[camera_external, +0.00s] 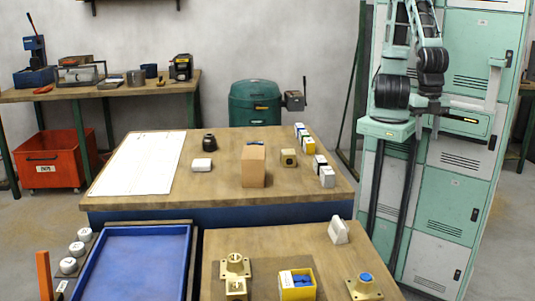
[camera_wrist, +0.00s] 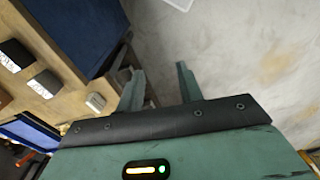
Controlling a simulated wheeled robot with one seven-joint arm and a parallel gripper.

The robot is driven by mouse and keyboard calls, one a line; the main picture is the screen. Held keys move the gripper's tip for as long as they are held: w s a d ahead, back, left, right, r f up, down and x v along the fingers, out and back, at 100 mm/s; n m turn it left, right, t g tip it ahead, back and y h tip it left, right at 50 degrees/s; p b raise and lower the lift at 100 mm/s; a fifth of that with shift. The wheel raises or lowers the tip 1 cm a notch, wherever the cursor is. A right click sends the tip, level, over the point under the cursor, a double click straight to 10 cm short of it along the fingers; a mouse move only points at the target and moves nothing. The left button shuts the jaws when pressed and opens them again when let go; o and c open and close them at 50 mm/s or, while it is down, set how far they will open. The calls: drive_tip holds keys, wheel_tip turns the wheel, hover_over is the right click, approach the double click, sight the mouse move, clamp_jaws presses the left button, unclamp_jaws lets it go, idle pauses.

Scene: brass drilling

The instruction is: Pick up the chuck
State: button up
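The chuck appears to be the small dark, stepped round piece (camera_external: 209,142) standing on the far wooden table in the external view, beside a small white block. My gripper (camera_external: 427,132) hangs at the right in that view, in front of the green lockers, well away from the dark piece. In the wrist view my gripper's two fingers (camera_wrist: 160,84) stand apart with nothing between them. I cannot make out the chuck in the wrist view.
A blue tray (camera_external: 145,262) and a nearer table (camera_external: 320,240) with brass parts stand in front.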

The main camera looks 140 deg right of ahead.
drive_tip(key=o, duration=0.8)
